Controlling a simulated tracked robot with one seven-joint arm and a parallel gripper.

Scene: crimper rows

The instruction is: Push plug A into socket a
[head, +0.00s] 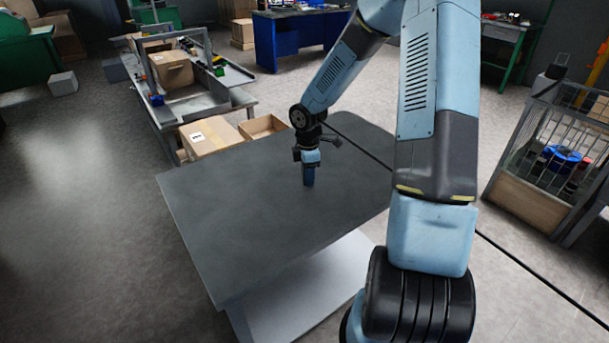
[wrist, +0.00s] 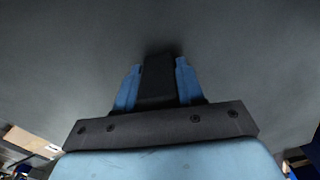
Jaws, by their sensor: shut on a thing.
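My gripper (head: 308,181) points down at the dark table (head: 240,210), close to its top and toward the back right. In the wrist view, the two blue fingers of my gripper (wrist: 159,66) are shut on a dark block-like thing (wrist: 157,82), which sits between them. I see no letter on it, so I cannot tell from a mark whether it is plug A. Its lower end is hard to make out against the dark tabletop. In the head view the fingers hide it. I cannot make out socket a in either view.
The visible tabletop is bare. A closed cardboard box (head: 210,137) and an open one (head: 263,127) stand behind the table. A conveyor bench (head: 150,95) is at the back left. A barred cage cart (head: 545,160) stands at the right. My own arm hides the table's right side.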

